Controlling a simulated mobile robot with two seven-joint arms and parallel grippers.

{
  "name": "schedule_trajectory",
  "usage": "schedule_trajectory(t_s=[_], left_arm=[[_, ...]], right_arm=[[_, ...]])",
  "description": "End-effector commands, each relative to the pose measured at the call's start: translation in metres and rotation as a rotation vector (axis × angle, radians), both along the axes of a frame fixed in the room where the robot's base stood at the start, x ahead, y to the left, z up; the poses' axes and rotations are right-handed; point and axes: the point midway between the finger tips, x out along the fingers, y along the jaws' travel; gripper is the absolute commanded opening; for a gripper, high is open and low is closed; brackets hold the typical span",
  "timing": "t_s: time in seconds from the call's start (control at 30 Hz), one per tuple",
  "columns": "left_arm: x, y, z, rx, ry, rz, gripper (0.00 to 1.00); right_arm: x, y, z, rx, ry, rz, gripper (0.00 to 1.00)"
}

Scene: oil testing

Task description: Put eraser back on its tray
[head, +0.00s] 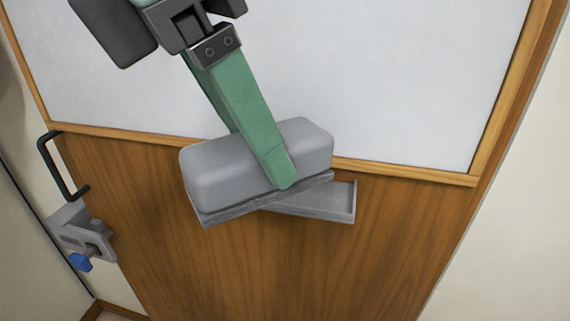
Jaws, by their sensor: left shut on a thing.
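A grey eraser (225,169) with a darker felt underside is in the middle of the head view. My left gripper (277,178), with green fingers, comes down from the top left and is shut on the eraser. The grey tray (335,203) is fixed to the wooden panel just below the whiteboard frame. The eraser is in front of the tray and tilted relative to it, covering its left part. Only the tray's right end shows. I cannot tell whether the eraser touches the tray. My right gripper is not in view.
The whiteboard (400,80) with its wooden frame (420,175) fills the upper part. The wooden door panel (400,250) lies below. A black handle (57,165) and a grey latch with a blue knob (80,262) stick out at the left edge.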

Motion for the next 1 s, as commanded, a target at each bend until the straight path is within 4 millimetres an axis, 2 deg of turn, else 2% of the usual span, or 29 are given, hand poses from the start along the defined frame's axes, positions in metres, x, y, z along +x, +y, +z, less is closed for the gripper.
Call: schedule_trajectory(t_s=[0.17,0.37,0.5,0.7,0.87,1.0], left_arm=[[0.031,0.001,-0.013,-0.004,0.012,0.012,0.15],[0.081,0.0,-0.035,-0.003,0.011,0.013,0.15],[0.106,0.0,-0.062,-0.001,0.008,0.009,0.15],[0.126,-0.001,-0.085,-0.002,0.005,0.008,0.15],[0.132,-0.001,-0.092,-0.003,0.004,0.007,0.15],[0.138,0.0,-0.11,-0.002,0.006,0.006,0.15]], right_arm=[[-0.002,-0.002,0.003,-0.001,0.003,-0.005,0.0],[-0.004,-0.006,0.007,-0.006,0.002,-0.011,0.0],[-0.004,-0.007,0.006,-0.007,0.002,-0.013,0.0],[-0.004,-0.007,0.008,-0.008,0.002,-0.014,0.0],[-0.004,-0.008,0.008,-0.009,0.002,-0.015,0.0],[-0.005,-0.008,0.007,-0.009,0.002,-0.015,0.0]])
